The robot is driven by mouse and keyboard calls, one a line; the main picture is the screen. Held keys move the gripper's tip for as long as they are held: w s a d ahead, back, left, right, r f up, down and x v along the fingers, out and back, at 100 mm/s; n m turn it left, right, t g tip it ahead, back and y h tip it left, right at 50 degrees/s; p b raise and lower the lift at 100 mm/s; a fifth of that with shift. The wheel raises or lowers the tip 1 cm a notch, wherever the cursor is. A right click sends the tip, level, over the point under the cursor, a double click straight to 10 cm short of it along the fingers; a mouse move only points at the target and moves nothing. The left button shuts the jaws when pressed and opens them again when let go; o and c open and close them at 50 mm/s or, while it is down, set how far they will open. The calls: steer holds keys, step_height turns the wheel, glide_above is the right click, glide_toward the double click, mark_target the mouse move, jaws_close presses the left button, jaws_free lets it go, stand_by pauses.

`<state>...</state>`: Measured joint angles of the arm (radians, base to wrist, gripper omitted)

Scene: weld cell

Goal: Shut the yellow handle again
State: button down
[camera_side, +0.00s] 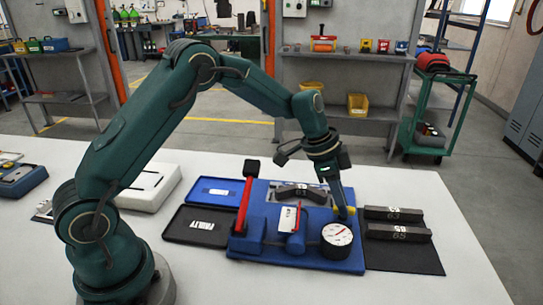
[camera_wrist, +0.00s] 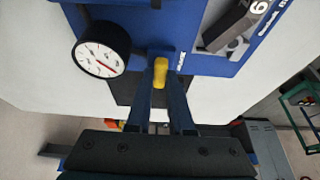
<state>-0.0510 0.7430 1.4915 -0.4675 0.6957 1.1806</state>
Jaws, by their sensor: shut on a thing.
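The yellow handle (camera_side: 350,211) is at the right edge of the blue fixture (camera_side: 300,263), beside the round white dial gauge (camera_side: 337,234). In the wrist view the yellow handle (camera_wrist: 160,70) shows its end between my fingertips. My gripper (camera_side: 342,205) reaches down to it from above, and in the wrist view my gripper (camera_wrist: 159,82) is shut on it. The dial gauge (camera_wrist: 101,57) is to the left of the handle there, with a red needle. The handle's base is partly hidden by my fingers.
A red lever with a black knob (camera_side: 244,200) stands at the fixture's left. Dark bars (camera_side: 398,232) lie on a black mat to the right. A black tray (camera_side: 200,226) and blue tray (camera_side: 210,191) lie left. The white table's front right is clear.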

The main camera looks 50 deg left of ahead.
steer(key=c, duration=0.8)
jaws_free()
steer(key=shift+v, duration=2.6)
